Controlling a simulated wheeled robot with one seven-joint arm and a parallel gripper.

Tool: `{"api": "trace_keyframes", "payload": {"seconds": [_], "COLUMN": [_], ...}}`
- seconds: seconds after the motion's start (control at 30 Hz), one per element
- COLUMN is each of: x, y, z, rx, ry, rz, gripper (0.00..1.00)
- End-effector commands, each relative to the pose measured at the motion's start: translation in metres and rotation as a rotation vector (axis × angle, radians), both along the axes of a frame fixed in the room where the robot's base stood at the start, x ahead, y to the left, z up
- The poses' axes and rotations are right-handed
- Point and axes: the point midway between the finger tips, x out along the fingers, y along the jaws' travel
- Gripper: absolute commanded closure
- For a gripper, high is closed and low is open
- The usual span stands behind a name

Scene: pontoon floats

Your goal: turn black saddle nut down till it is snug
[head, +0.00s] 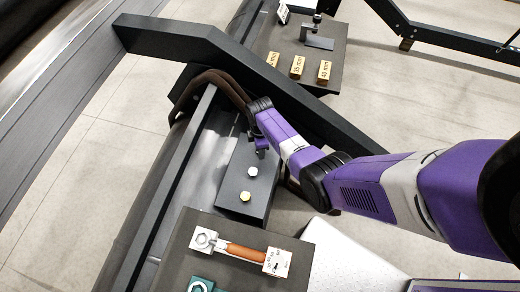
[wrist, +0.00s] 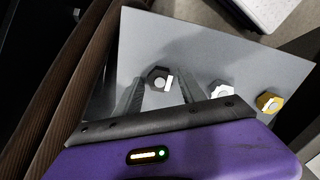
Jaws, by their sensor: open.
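The black saddle nut (wrist: 155,84) sits on a grey plate (wrist: 215,50) in the wrist view, with a white mark on its right side. My gripper (wrist: 160,77) is open, with one finger on each side of the nut; gaps show, and I cannot tell whether the fingers touch it. In the head view my gripper (head: 261,150) points down at the far part of the plate (head: 228,190) and hides the black nut. The nut's seating on the plate cannot be made out.
A silver nut (wrist: 221,90) and a gold nut (wrist: 268,103) stand in a row to the right. Brown hoses (wrist: 60,85) run along the left. A dark beam (head: 215,55) crosses behind my gripper. A near board (head: 190,240) holds an orange-handled tool (head: 245,252).

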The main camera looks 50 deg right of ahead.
Motion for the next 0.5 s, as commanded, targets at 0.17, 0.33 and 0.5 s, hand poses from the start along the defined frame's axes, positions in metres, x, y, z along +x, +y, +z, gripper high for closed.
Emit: {"api": "trace_keyframes", "payload": {"seconds": [0.17,0.33,0.5], "x": [0.0001,-0.0001,0.0001], "y": [0.0,-0.0005,-0.0003], "z": [0.0001,0.0003,0.0004], "rx": [0.0,0.0,0.0], "ry": [0.0,0.0,0.0], "rz": [0.087,0.249,0.478], "gripper": [0.53,0.53,0.53]}}
